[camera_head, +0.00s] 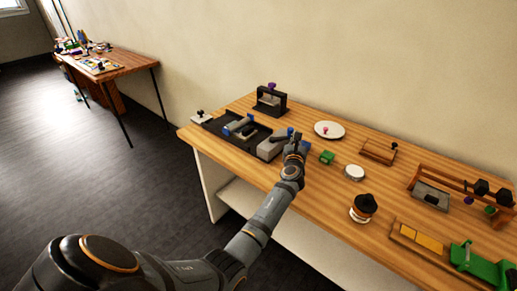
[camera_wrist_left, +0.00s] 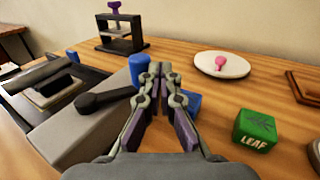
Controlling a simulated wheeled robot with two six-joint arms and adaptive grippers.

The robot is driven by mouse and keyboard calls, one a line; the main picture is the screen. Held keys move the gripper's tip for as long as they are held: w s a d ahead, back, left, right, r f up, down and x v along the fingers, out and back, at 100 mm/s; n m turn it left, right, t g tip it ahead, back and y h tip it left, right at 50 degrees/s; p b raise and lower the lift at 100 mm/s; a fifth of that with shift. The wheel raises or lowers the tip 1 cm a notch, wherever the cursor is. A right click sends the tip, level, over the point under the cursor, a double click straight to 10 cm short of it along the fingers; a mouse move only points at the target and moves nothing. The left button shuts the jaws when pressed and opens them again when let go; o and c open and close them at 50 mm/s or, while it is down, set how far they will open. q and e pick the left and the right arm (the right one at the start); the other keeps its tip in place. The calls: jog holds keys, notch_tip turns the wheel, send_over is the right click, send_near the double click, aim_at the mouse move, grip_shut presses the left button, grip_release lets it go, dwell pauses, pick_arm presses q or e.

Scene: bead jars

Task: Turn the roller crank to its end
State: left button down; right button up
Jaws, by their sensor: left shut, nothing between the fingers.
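The roller device sits at the left part of the wooden table, with a dark tray (camera_head: 217,126) and a grey block (camera_head: 270,149). In the left wrist view a dark crank arm (camera_wrist_left: 103,98) lies across the grey block (camera_wrist_left: 75,135). An upright blue knob (camera_wrist_left: 138,68) stands at the crank arm's right end. My left gripper (camera_head: 297,140) is over the block's right end. In the wrist view its fingertips (camera_wrist_left: 160,68) are shut and empty, just right of the blue knob; I cannot tell whether they touch it. Another blue part (camera_wrist_left: 192,101) is partly hidden behind the right finger.
A green LEAF block (camera_wrist_left: 254,130) stands right of my gripper. A white plate (camera_head: 329,130) with a pink piece and a black stand (camera_head: 270,101) are behind. A round white tin (camera_head: 354,173), a black-topped jar (camera_head: 363,207) and wooden racks fill the right side.

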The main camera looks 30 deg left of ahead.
pick_arm(q)
jog(key=shift+w+d+f+n+g+y+b, duration=0.1)
jog(key=shift+w+f+n+g+y+b, duration=0.3)
jog(key=shift+y+b, duration=0.35)
jog(key=shift+w+a+r, duration=0.25)
jog(key=shift+w+r, duration=0.2)
jog(key=shift+w, duration=0.2)
jog(key=shift+w+a, duration=0.65)
pick_arm(e)
jog(key=shift+f, duration=1.5)
pick_arm(q)
jog(key=shift+w+a, duration=0.15)
pick_arm(e)
jog(key=shift+d, duration=0.1)
jog(key=shift+s, duration=0.1)
